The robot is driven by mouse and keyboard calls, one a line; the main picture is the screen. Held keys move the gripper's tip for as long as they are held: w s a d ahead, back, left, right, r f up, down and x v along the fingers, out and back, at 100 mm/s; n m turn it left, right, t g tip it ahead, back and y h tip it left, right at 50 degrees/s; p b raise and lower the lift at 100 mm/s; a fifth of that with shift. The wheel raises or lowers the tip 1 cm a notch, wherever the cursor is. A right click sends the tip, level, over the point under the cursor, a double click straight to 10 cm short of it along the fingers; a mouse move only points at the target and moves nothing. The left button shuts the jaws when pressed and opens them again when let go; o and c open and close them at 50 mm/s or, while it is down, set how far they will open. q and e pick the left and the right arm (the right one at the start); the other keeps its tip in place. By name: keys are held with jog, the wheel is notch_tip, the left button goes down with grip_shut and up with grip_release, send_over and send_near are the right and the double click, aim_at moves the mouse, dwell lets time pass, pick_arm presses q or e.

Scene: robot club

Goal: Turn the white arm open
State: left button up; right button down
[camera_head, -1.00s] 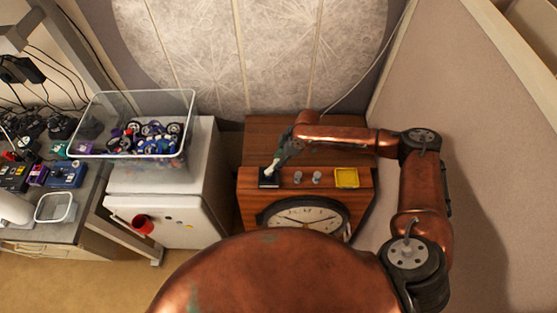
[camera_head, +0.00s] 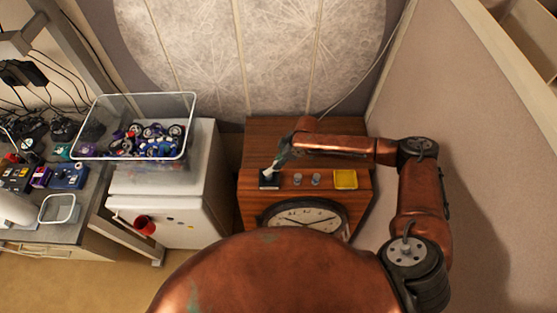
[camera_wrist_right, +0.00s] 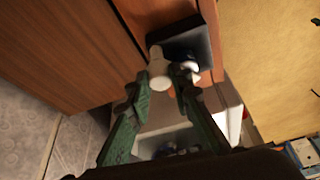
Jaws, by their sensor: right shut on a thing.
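The white arm (camera_head: 267,172) is a small white lever on a black base (camera_head: 269,182), at the left of the wooden cabinet's front top edge. My right gripper (camera_head: 275,164) reaches down to it from behind and to the right. In the right wrist view the white arm (camera_wrist_right: 158,68) sits between the two green fingers of my right gripper (camera_wrist_right: 162,80), which are shut on it. The black base (camera_wrist_right: 190,42) shows just beyond. The fingers hide part of the lever. My left gripper is in neither view.
The wooden cabinet (camera_head: 262,140) has a clock face (camera_head: 310,217), two grey knobs and a yellow square (camera_head: 345,179). A white fridge (camera_head: 180,215) with a clear bin (camera_head: 130,155) of parts stands left. A partition wall (camera_head: 470,150) rises to the right.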

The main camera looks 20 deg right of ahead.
jog(key=m+p, duration=0.2)
jog(key=m+t+h+p, duration=0.1)
jog(key=m+p, duration=0.1)
jog(key=p, duration=0.1)
jog(key=m+t+p, duration=0.1)
jog(key=m+p, duration=0.2)
jog(key=shift+s+a+r+h, duration=0.15)
jog(key=shift+s+a+h, duration=0.1)
jog(key=shift+h, duration=0.15)
jog(key=shift+m+h+p, duration=0.3)
jog(key=shift+m+p, duration=0.5)
jog(key=shift+m, duration=0.2)
jog(key=shift+a+m+h+p, duration=0.1)
jog(key=shift+m+h+p, duration=0.25)
jog(key=shift+m, duration=0.55)
jog(key=shift+f+m+t+h, duration=0.2)
jog(key=shift+m+t+h, duration=0.1)
jog(key=shift+m, duration=0.6)
jog(key=m+h, duration=0.1)
jog(key=m, duration=0.2)
jog(key=shift+a, duration=0.15)
jog(key=shift+m+h, duration=0.55)
jog(key=shift+m, duration=0.75)
jog(key=shift+w, duration=0.1)
